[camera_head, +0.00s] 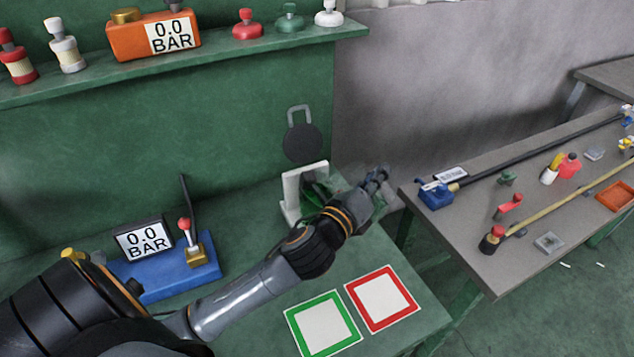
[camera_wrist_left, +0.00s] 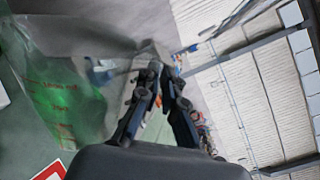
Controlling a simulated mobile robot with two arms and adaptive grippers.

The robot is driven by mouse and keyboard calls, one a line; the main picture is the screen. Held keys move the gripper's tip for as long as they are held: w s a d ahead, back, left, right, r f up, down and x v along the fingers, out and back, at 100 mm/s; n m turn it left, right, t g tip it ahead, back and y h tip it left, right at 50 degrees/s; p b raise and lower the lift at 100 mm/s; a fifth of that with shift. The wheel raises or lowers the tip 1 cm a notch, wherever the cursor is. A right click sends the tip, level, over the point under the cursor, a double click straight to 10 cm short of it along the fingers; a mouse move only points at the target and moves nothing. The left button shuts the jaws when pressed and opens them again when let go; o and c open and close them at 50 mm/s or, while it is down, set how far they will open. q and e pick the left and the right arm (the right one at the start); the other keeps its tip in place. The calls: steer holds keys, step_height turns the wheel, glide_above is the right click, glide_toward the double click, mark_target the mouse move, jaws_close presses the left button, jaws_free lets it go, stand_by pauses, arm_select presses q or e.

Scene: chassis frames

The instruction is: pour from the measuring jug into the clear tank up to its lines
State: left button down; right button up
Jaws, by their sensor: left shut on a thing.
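My left gripper (camera_head: 376,176) is shut at the right end of the green bench; its fingertips also show in the left wrist view (camera_wrist_left: 165,78). It holds the measuring jug, whose clear wall (camera_head: 386,204) shows faintly below the fingers. A large clear vessel with red marks and a green tint (camera_wrist_left: 60,95) fills the left of the wrist view, close beside the fingers. I cannot tell whether this is the jug or the clear tank. A green-tinted clear shape (camera_head: 322,184) stands beside a white upright, partly behind my left wrist. Liquid levels cannot be read. My right gripper is not in view.
A white upright frame (camera_head: 290,196) stands close to my wrist. Green (camera_head: 322,325) and red (camera_head: 382,298) bordered squares lie empty in front. A blue gauge unit (camera_head: 165,275) is at left. A grey table (camera_head: 480,225) with several parts stands across a gap at right.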

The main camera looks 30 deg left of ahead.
mark_target(386, 188)
arm_select(q)
steer(key=shift+d+f+m, duration=0.7)
steer(key=shift+f+m, duration=0.2)
stand_by(0.7)
stand_by(0.7)
steer(key=shift+d+f, duration=0.25)
steer(key=shift+f, duration=0.25)
steer(key=d+f+m+b, duration=0.1)
steer(key=d+f+m, duration=0.5)
steer(key=f, duration=0.3)
steer(key=shift+d+f+m, duration=0.2)
steer(key=shift+d+m, duration=0.2)
steer(key=shift+m, duration=0.4)
